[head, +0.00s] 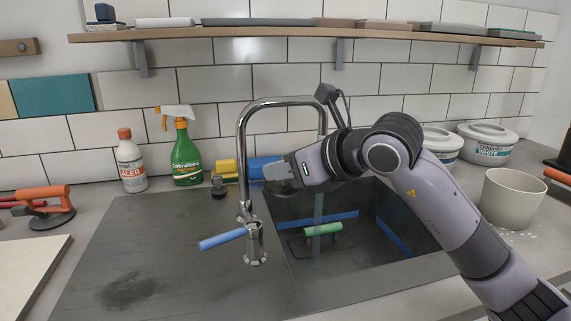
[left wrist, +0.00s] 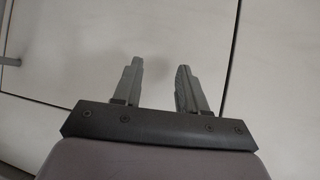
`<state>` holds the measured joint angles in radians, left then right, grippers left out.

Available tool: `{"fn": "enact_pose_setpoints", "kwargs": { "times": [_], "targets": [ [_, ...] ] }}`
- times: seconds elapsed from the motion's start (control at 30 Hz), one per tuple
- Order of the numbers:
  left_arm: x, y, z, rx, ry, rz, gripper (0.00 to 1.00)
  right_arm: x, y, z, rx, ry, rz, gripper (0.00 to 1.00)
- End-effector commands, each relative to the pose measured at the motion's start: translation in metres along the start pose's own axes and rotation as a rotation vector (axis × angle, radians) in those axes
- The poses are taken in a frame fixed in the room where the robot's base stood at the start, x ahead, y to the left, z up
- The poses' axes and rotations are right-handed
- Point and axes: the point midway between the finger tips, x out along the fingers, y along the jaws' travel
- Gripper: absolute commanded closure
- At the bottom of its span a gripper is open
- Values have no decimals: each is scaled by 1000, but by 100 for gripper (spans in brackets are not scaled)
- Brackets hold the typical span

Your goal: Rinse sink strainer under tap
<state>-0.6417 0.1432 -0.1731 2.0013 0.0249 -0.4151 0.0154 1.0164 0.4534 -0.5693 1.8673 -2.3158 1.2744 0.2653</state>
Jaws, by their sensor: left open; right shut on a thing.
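A chrome tap (head: 242,150) arches over the dark sink (head: 350,262); its spout end is partly hidden behind my right arm. Its blue lever (head: 222,239) points left, and no running water shows. My right gripper (head: 272,174) is above the sink's back left corner, just right of the tap's upright. It is shut on a small dark thing, seemingly the sink strainer (head: 283,188), mostly hidden by the fingers. My left gripper (left wrist: 160,68) shows only in the left wrist view, open and empty before a pale surface with dark lines.
A green-handled tool (head: 322,229) lies in the sink. A sealer bottle (head: 131,163), a green spray bottle (head: 186,157) and a yellow sponge (head: 228,167) stand behind the worktop. A beige pot (head: 511,198) stands right. The drainboard (head: 160,245) is mostly clear.

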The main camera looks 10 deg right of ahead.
Motion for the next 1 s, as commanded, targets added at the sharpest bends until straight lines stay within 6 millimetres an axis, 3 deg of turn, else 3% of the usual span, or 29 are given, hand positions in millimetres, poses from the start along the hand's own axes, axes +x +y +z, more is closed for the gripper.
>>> {"fn": "enact_pose_setpoints", "kwargs": {
  "times": [0.17, 1.0],
  "targets": [
    [0, -1, 0, 3, -1, -1, 58, 3, -8, 0, 2, 1, 0, 100],
    [-2, -2, 0, 5, -1, -2, 58, 32, -87, -5, 2, 1, -1, 100]
  ]
}}
